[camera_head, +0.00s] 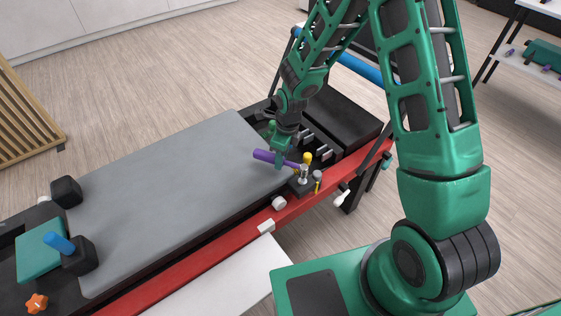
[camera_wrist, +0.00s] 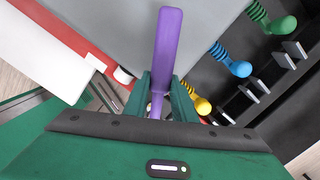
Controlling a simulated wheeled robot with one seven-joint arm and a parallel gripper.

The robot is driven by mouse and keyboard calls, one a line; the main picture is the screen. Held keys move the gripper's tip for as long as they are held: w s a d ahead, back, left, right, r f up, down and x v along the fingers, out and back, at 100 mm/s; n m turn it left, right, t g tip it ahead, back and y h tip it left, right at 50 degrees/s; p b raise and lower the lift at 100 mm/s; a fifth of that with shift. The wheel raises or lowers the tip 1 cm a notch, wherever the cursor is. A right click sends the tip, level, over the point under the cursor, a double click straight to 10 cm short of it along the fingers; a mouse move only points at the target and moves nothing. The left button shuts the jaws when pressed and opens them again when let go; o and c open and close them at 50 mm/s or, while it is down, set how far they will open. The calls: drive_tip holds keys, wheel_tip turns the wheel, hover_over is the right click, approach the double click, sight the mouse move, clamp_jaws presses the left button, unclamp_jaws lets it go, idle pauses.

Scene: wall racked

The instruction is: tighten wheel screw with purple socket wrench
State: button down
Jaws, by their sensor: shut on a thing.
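The purple socket wrench (camera_head: 266,156) is held by my gripper (camera_head: 281,157) over the right end of the grey carriage, beside its red rail. In the wrist view, the purple handle (camera_wrist: 168,50) rises between the two green fingers of my gripper (camera_wrist: 161,97), which is shut on it. A metal upright piece (camera_head: 303,174) stands on a black block at the wrench's right end. I cannot tell whether the wrench touches it or sits on a screw. A white wheel (camera_head: 279,203) sits by the red rail. Its screw cannot be made out.
The grey carriage top (camera_head: 165,195) is clear. Black shoulder blocks (camera_head: 66,191) stand at its left end.

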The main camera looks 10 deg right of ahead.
drive_tip(key=shift+r, duration=2.05)
drive_tip(key=s+n+g, duration=0.1)
drive_tip(key=s+n, duration=0.8)
drive_tip(key=n, duration=0.6)
drive_tip(key=shift+s+g, duration=0.3)
drive_tip(key=shift+s, duration=0.1)
drive_tip(key=shift+f, duration=0.1)
